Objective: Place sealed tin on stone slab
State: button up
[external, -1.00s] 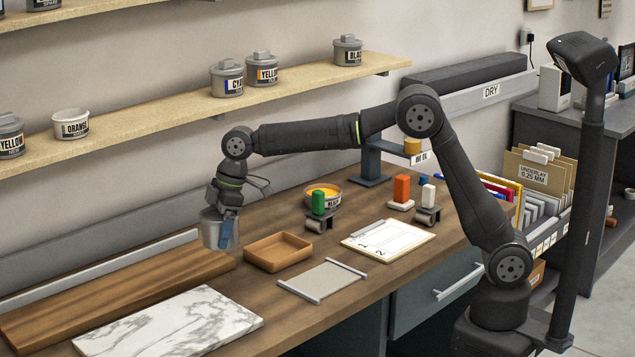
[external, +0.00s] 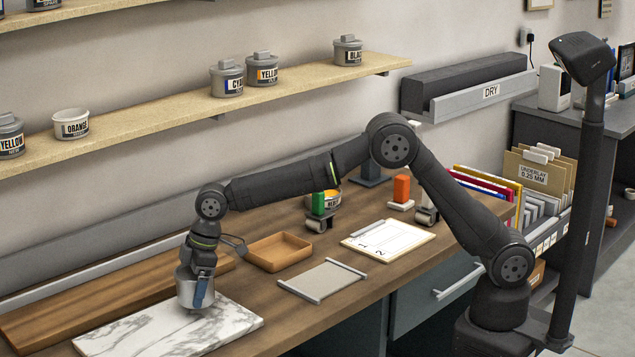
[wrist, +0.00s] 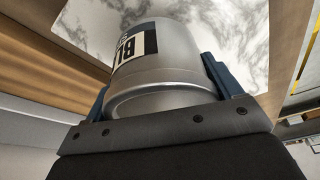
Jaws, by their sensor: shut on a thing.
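My gripper (external: 199,291) points down over the far edge of the stone slab (external: 140,338), a white marble sheet with grey veins. It is shut on a silver tin (external: 184,288). In the wrist view the tin (wrist: 172,66) sits between the blue fingers of my gripper (wrist: 160,85), with a black and white label reading "BL" and the rest cut off. The slab (wrist: 228,22) shows behind it. The tin is upright and low over the slab; I cannot tell whether its base touches. Its top is hidden by my gripper.
A wooden board (external: 60,315) lies behind the slab. A brown tray (external: 278,252), a grey plate (external: 322,280) and a clipboard (external: 388,238) lie to the right.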

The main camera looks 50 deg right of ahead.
jog(key=shift+f, duration=1.25)
jog(key=shift+f, duration=0.1)
jog(key=o, duration=1.2)
jog(key=shift+f, duration=0.1)
jog(key=shift+o, duration=0.2)
jog(key=v, duration=1.2)
jog(key=shift+r, duration=0.25)
jog(key=shift+f, duration=0.1)
